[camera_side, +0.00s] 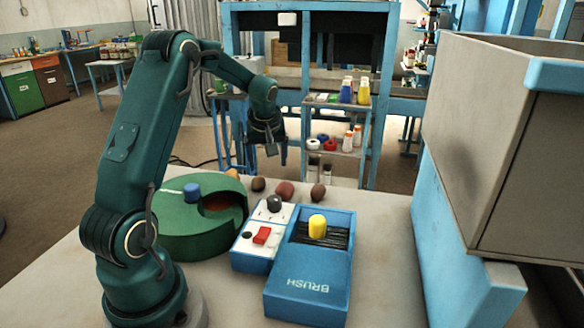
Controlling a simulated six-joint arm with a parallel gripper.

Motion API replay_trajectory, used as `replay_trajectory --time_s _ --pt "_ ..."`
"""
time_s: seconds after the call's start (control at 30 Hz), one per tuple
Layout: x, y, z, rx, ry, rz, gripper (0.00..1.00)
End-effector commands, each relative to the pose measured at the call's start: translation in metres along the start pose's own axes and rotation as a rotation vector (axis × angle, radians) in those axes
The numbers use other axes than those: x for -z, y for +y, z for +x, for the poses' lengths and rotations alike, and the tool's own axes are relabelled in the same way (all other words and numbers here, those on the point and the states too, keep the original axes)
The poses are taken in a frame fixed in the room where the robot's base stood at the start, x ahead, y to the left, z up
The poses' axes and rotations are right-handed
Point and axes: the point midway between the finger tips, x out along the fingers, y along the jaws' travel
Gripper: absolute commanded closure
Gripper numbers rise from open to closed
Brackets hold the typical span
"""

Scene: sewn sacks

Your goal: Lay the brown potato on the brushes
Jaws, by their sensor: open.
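Several small brown to reddish-brown potato-like lumps lie in a row on the table behind the boxes: a small one (258,184), a larger redder one (286,190) and a dark brown one (318,192). I cannot tell which is the brown potato. The dark brushes (337,238) sit in the top recess of a blue box (309,286) marked BRUSH. My gripper (276,151) is open, hangs high above and behind the row, and appears empty.
A white-topped blue control box (253,250) with a dark knob (274,203) and a red switch (262,235) is left of the brush box. A round green drum (187,232) with a blue knob (192,192) is farther left. A large grey bin (490,130) stands right.

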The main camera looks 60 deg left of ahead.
Motion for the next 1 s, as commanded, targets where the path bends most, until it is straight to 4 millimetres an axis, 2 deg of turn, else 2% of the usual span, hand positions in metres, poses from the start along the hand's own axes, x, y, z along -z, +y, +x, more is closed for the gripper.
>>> replay_trajectory --time_s 0.03,0.2,0.6,0.97,1.0 --pt "-0.002 -0.009 0.012 0.023 -0.024 -0.015 0.18" --pt "-0.008 -0.026 0.031 0.059 -0.063 -0.042 0.18" --pt "-0.010 -0.028 0.072 0.057 -0.061 -0.041 0.18" --pt "-0.010 -0.028 0.078 0.055 -0.059 -0.041 0.18" --pt "-0.010 -0.028 0.078 0.055 -0.059 -0.041 0.26"
